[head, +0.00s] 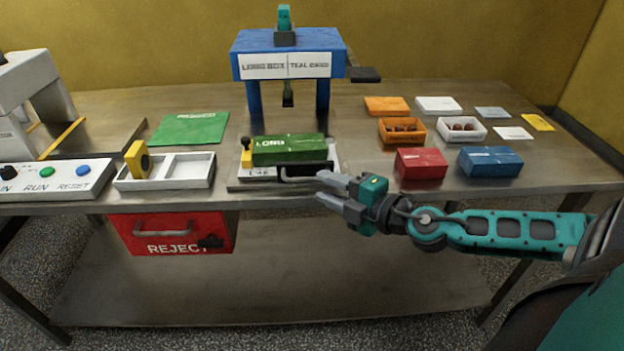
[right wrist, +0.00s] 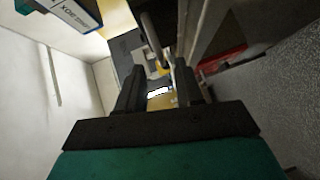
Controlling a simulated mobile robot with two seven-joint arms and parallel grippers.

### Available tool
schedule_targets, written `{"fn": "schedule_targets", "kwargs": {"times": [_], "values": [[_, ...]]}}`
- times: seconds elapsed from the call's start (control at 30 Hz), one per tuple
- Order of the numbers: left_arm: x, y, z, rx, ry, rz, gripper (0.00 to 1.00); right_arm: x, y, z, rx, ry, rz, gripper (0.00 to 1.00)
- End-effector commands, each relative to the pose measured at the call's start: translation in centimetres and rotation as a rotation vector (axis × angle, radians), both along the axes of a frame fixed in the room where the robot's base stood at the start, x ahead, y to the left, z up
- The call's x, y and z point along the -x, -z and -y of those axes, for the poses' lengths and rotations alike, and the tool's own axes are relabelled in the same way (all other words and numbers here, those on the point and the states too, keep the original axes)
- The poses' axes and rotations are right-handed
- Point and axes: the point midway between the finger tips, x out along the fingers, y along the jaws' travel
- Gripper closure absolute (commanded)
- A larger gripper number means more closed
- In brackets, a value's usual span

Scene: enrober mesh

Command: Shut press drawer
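The press drawer (head: 262,174) is a pale tray with a dark bar handle (head: 300,176) on its front, pulled out in front of the blue press (head: 290,62). A green box marked LONG (head: 290,150) lies on the drawer. My right gripper (head: 326,189) is at the right end of the handle, fingers apart and pointing left. In the right wrist view, a grey bar (right wrist: 154,42) shows just beyond the open fingers (right wrist: 158,88); I cannot tell if they touch it. My left gripper is not in view.
A white two-part tray (head: 185,170) and a button panel (head: 60,178) stand left of the drawer. A red REJECT bin (head: 185,240) hangs below the table edge. Red (head: 421,163) and blue (head: 490,161) boxes stand to the right, with several trays and cards behind.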

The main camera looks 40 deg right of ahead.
Motion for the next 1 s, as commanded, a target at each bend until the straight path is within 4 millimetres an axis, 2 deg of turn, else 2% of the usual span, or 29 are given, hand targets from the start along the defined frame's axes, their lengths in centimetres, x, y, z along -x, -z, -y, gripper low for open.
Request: {"fn": "schedule_targets", "kwargs": {"times": [0.5,0.93,1.0], "values": [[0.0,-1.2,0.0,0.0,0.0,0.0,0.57,-3.9,0.5,-1.0,-0.002,0.0,0.0,0.64],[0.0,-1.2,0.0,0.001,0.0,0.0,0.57,-4.4,0.7,-1.2,-0.001,-0.001,-0.001,0.64],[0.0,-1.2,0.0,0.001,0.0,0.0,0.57,-4.4,0.7,-1.2,-0.001,-0.001,-0.001,0.7]]}}
